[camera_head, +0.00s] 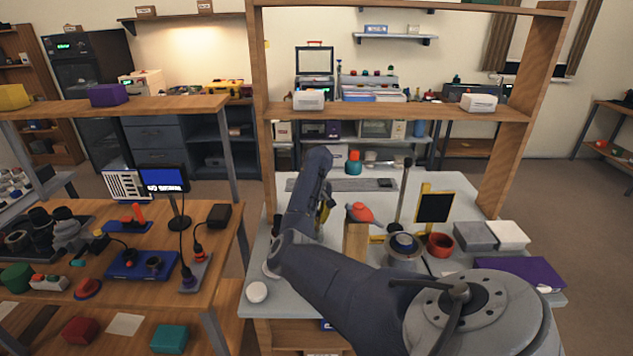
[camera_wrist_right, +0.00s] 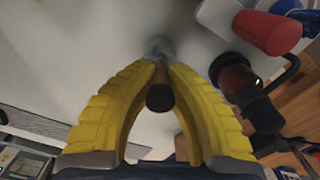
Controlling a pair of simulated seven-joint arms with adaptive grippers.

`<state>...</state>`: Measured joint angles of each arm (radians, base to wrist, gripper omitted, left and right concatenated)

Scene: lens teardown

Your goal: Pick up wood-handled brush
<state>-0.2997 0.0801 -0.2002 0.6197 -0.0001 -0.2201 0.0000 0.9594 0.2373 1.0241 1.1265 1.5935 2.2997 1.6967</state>
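In the right wrist view, a short brown handle with a dark rounded end, which looks like the wood-handled brush (camera_wrist_right: 160,96), points toward the camera between the fingers. A blurred grey part shows beyond it. The yellow fingers of my right gripper (camera_wrist_right: 161,68) bend inward and appear to touch the handle on both sides near their tips. In the head view my right gripper (camera_head: 325,210) is over the left part of the white workbench, mostly hidden by my arm. The brush cannot be made out there. My left gripper is not in view.
A wooden block with a red-and-grey item (camera_head: 361,212), a ringed dark jar (camera_head: 403,246) and a red ring (camera_head: 440,244) stand right of the gripper. A white round piece (camera_head: 257,292) lies at the bench's front left. The shelf frame's post (camera_head: 262,120) rises behind.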

